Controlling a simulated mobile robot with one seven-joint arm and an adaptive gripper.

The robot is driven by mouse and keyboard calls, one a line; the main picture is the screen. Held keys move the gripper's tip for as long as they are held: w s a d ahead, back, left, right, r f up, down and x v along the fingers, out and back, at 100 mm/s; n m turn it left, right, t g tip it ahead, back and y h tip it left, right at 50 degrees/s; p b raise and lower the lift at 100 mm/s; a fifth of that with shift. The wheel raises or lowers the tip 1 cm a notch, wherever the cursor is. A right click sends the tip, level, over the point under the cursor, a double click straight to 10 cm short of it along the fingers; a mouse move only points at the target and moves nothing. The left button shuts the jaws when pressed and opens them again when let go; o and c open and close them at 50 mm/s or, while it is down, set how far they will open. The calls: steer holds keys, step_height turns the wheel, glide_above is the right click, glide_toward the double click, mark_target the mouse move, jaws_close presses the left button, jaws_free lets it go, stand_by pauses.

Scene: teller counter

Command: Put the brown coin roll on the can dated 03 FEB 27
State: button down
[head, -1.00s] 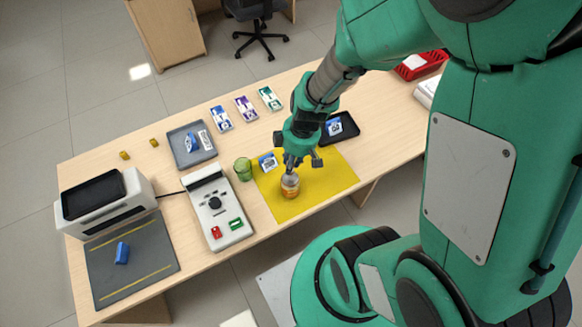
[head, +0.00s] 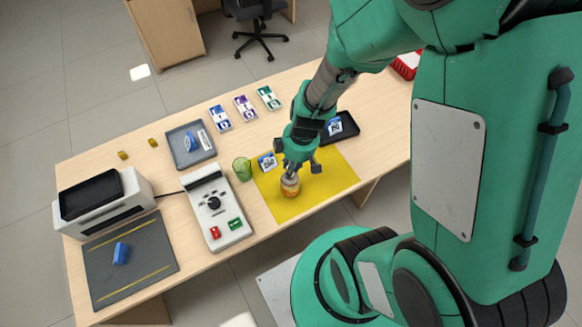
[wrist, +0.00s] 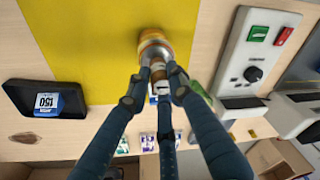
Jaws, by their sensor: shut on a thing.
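My gripper (head: 291,168) is over the yellow mat, just above a small can with an orange band (head: 290,187). In the wrist view my gripper's fingers (wrist: 158,84) are closed around a small brownish roll (wrist: 157,72), mostly hidden between the fingertips. The can (wrist: 152,38) stands directly beyond the roll, on the yellow mat (wrist: 95,35). The roll appears at or very near the can's top; I cannot tell whether they touch. No date is readable on the can.
A green cup (head: 242,169) stands close left of the mat, beside a white counter device (head: 228,210). A black tray (head: 349,127) with a blue-white card lies behind right. Another blue-white card (head: 267,161) is at the mat's back-left corner. The mat's right part is clear.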

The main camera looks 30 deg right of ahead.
steer(key=shift+f, duration=0.15)
steer(key=c, duration=1.5)
jaws_free()
steer(key=shift+c, duration=0.2)
step_height(320, 180, up, 12)
steer(key=s+d+p, duration=0.1)
steer(key=p, duration=0.1)
steer(key=shift+d, duration=0.25)
